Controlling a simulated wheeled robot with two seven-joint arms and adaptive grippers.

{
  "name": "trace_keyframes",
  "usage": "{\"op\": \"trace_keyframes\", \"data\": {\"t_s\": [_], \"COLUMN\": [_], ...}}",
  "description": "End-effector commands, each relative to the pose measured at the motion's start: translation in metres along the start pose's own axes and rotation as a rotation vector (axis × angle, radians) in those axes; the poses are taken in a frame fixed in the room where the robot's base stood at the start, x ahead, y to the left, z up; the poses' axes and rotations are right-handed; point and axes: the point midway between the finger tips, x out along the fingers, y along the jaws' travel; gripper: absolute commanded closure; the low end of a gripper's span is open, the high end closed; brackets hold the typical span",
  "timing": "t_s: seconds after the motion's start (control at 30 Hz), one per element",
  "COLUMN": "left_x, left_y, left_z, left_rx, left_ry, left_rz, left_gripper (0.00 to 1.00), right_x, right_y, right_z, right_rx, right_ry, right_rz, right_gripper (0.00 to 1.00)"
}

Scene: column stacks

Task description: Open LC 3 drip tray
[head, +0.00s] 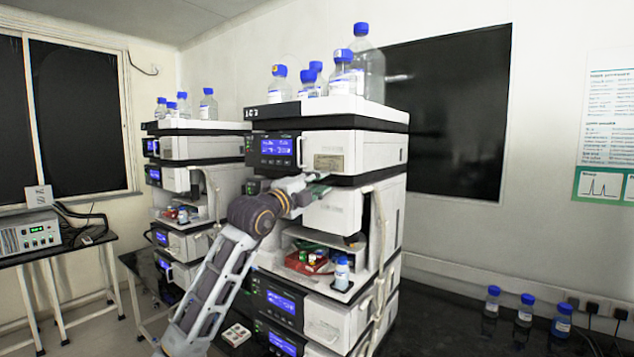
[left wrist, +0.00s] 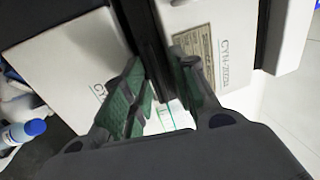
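The LC 3 stack (head: 325,160) stands in the middle of the head view, with its label at the top left edge. My left gripper (head: 318,186) is at its front, by the dark seam below the upper module with the label plate. In the left wrist view the gripper (left wrist: 160,65) has its two green-padded fingers apart, one on each side of the dark seam (left wrist: 148,35) between two white module fronts. Nothing shows held between them. I cannot clearly pick out the drip tray or tell whether the fingers touch anything. My right gripper is not in view.
Blue-capped bottles (head: 342,75) stand on top of the stack. An open bay lower down holds a red vial rack (head: 305,262) and a small bottle (head: 342,273). A second stack (head: 200,160) stands behind left. Several bottles (head: 525,312) stand on the right bench.

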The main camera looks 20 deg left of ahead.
Motion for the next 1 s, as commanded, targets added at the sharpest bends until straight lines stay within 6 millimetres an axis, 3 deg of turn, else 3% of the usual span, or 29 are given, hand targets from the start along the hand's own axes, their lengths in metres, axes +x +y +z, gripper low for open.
{"op": "trace_keyframes", "data": {"t_s": [0.3, 0.53, 1.0], "left_x": [0.0008, 0.0007, -0.0058], "left_y": [0.0004, 0.0001, -0.0017], "left_z": [-0.0003, -0.0003, 0.0068], "left_rx": [0.000, 0.000, -0.004], "left_ry": [0.000, 0.000, -0.002], "left_rz": [0.000, 0.000, -0.003], "left_gripper": [0.73, 1.00, 1.00], "right_x": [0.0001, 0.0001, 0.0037], "right_y": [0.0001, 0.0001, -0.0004], "right_z": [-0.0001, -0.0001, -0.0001], "right_rx": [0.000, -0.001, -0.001], "right_ry": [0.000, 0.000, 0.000], "right_rz": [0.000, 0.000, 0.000], "right_gripper": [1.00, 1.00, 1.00]}}
